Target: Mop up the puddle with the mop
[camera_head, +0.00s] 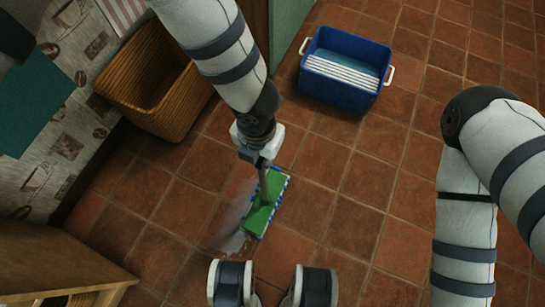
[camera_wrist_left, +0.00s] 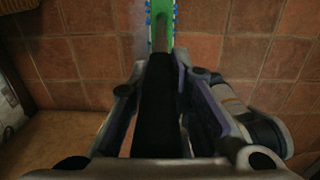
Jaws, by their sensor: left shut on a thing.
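The mop has a green flat head with a blue-and-white fringe (camera_head: 266,204) and a dark handle. Its head rests on the tiled floor over part of the puddle. The puddle (camera_head: 234,242) is a pale, shiny patch showing at the left and lower left of the mop head. My left gripper (camera_head: 262,155) is shut on the mop handle, above the head. In the left wrist view the dark handle (camera_wrist_left: 157,100) runs between the fingers to the green head (camera_wrist_left: 162,22).
A blue bucket (camera_head: 345,96) with white slats and white handles stands at the upper middle. A brown wicker basket (camera_head: 128,88) stands at the upper left by a patterned cloth (camera_head: 60,125). Wooden furniture (camera_head: 60,262) fills the lower left. The tiles right of the mop are clear.

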